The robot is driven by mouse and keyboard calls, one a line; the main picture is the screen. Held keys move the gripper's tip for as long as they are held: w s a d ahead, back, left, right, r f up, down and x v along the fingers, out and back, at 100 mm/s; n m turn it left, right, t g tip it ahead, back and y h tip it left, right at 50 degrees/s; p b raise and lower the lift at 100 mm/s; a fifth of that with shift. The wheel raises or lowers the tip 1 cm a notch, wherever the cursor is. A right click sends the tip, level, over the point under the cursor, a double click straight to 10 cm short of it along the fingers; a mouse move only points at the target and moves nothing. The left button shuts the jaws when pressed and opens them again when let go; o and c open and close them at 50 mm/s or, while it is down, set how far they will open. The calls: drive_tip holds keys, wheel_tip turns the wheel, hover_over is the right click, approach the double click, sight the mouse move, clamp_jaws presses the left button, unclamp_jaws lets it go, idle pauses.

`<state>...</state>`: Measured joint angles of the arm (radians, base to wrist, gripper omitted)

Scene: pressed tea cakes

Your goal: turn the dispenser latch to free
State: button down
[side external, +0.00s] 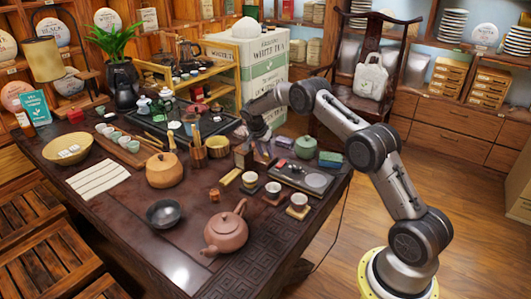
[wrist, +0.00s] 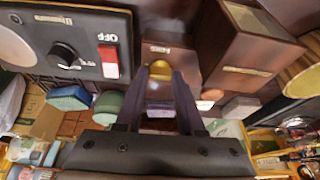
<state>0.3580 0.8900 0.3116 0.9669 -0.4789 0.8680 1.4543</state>
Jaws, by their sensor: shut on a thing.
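In the wrist view, a small round brass knob (wrist: 160,68), which looks like the latch, sits on the dark brown face of the dispenser (wrist: 182,58). A pale label just beyond the knob is too small to read surely. My gripper (wrist: 160,80) is shut on the knob, one dark finger on each side. The fingers hide part of the knob and the face below it. In the side external view, my gripper (side external: 258,132) reaches down at the table's far right part, by small brown boxes; the knob cannot be made out there.
A dark panel with a black dial and red switch (wrist: 110,63) marked OFF lies left of my fingers in the wrist view. A taller brown box (wrist: 245,50) stands close at right.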

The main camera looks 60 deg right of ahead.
drive_tip(key=c, duration=0.5)
unclamp_jaws()
drive_tip(key=v, duration=1.4)
